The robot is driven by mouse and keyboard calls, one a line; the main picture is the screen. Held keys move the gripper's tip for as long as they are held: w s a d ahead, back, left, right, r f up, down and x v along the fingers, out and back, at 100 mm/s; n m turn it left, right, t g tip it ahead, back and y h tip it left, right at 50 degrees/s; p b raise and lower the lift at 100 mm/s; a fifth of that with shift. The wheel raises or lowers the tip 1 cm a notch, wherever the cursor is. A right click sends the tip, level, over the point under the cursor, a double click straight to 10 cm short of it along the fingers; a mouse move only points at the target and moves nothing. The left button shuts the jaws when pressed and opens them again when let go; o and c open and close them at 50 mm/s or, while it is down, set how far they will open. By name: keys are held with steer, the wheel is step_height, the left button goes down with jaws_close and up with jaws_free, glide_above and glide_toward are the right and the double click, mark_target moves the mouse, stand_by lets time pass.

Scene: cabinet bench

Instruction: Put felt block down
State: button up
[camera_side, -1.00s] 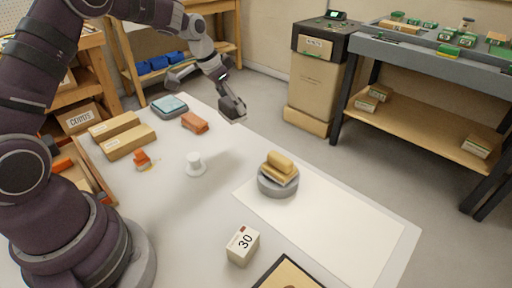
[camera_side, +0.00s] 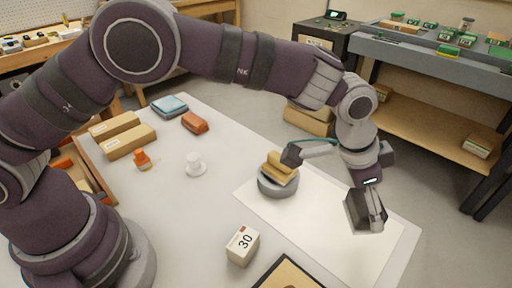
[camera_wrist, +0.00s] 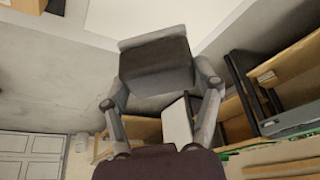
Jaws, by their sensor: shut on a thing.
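My gripper (camera_side: 366,200) is at the right of the side view, over the right end of the white sheet (camera_side: 325,228) on the table. It is shut on a dark grey block (camera_side: 364,214), which I take to be the felt block. In the wrist view, the felt block (camera_wrist: 155,55) spans between the two fingers of my gripper (camera_wrist: 157,92). The block looks tilted in the side view. I cannot tell how high it is above the sheet, and its underside is hidden.
A white box marked 30 (camera_side: 243,246) and a dark-framed panel (camera_side: 288,275) are near the front. A white stand (camera_side: 195,167) is farther left. The sheet's middle is clear.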

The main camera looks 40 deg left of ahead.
mark_target(350, 210)
step_height(350, 210, down, 7)
steer(key=shift+f, duration=0.1)
steer(key=o, duration=1.1)
steer(key=shift+f, duration=0.1)
steer(key=shift+o, duration=0.2)
steer(key=s+a+r+n, duration=0.1)
steer(key=s+a+r, duration=0.1)
steer(key=a+r, duration=0.45)
steer(key=s+a+r+n, duration=0.1)
steer(key=s+a+r, duration=0.15)
steer(key=r, duration=0.65)
steer(key=s+a+r+n+t+y, duration=0.2)
steer(key=s+a+n, duration=0.5)
steer(key=s+a, duration=0.5)
steer(key=a+r+y, duration=0.1)
steer(key=a, duration=0.3)
steer(key=shift+r, duration=0.4)
